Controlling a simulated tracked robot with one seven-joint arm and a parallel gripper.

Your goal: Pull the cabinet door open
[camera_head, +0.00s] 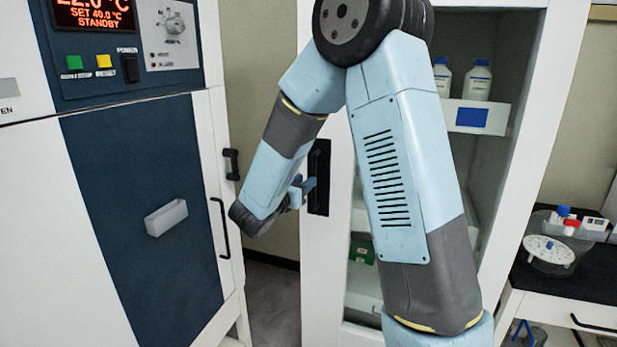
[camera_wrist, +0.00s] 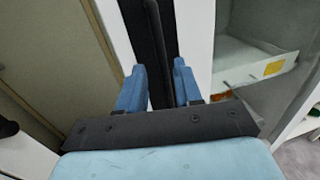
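The white cabinet (camera_head: 537,95) stands in the middle of the head view, with bottles and bins visible inside. Its door (camera_head: 314,268) appears shut, and my arm covers much of it. The black upright door handle (camera_head: 319,177) is on the door's left white frame; it also shows in the wrist view (camera_wrist: 153,35). My gripper (camera_head: 304,188) is at the handle, partly hidden by my own wrist. In the wrist view, my gripper's two blue fingers (camera_wrist: 160,85) are apart, one on each side of the handle bar. I cannot tell whether they touch it.
A dark-topped bench (camera_head: 560,280) with small lab items stands at right.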

